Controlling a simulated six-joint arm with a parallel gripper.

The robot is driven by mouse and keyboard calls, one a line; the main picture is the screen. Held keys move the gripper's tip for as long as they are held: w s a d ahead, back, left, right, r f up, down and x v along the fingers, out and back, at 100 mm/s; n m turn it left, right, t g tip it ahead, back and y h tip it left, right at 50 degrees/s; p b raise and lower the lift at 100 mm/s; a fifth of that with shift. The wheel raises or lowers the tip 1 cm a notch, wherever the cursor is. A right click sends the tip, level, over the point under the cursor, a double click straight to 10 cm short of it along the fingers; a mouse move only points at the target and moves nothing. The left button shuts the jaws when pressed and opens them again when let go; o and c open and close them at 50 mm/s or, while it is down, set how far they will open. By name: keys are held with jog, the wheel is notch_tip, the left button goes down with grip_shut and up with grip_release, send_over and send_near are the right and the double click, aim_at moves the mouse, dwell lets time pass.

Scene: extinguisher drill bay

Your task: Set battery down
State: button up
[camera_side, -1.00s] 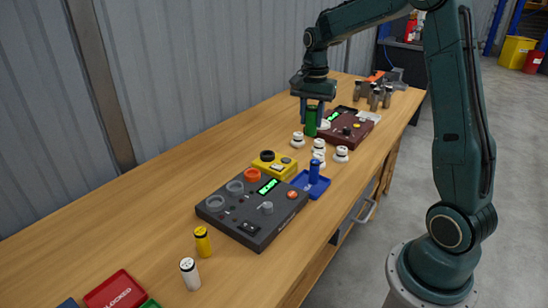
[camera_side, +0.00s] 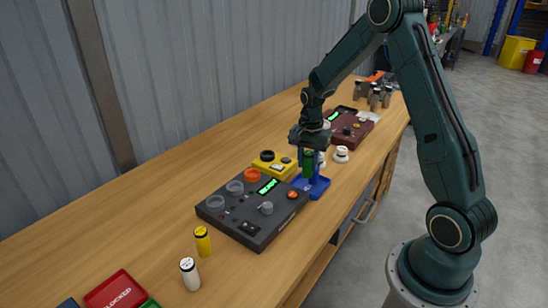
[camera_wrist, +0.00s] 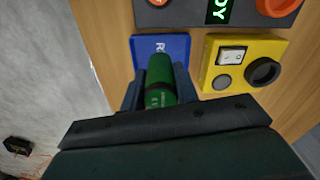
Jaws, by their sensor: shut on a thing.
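A green battery (camera_side: 308,164) stands upright between the fingers of my gripper (camera_side: 309,160), which is shut on it. In the side view it is over the blue tray (camera_side: 319,189); I cannot tell whether its bottom touches the tray. In the wrist view the green battery (camera_wrist: 161,84) points at the blue tray (camera_wrist: 176,46), which bears white lettering, partly covered. My gripper's fingers (camera_wrist: 160,80) lie on both sides of the battery.
A yellow box with a black knob (camera_side: 272,166) stands close left of the tray. A dark control panel (camera_side: 250,208) lies in front. White knob-like pieces (camera_side: 341,154) and a maroon panel (camera_side: 349,128) are behind. Yellow (camera_side: 202,241) and white (camera_side: 189,273) cylinders stand nearer the camera.

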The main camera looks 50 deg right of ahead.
aim_at(307, 175)
jog(key=shift+f, duration=0.55)
jog(key=shift+f, duration=2.15)
jog(key=shift+f, duration=0.15)
jog(key=o, duration=1.1)
jog(key=shift+c, duration=0.2)
jog(key=shift+r, duration=0.2)
notch_tip(307, 175, up, 11)
jog(key=shift+r, duration=0.5)
